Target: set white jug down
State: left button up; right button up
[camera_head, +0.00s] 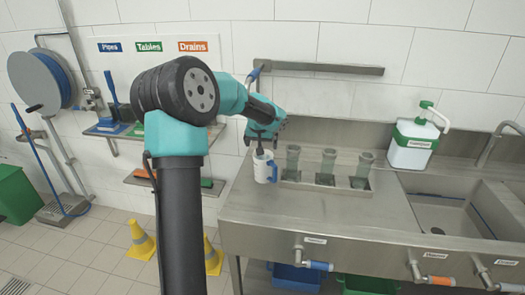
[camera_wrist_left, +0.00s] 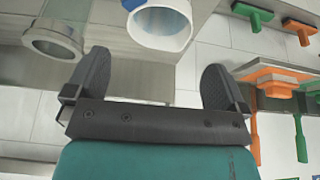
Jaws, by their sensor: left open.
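The white jug (camera_head: 262,168) with a blue handle stands upright on the steel counter, near its left end, in the head view. My left gripper (camera_head: 260,146) is just above and behind the jug in that picture. In the left wrist view the jug (camera_wrist_left: 158,28) shows its open mouth beyond the fingertips. There my left gripper (camera_wrist_left: 154,72) is open, with nothing between its two dark fingers, and the jug looks apart from them. My right gripper is not in view.
Several grey-green cups (camera_head: 327,165) stand in a row right of the jug. The counter front (camera_head: 270,206) is clear.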

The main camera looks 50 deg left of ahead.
pick_arm(q)
jog(key=shift+v, duration=0.85)
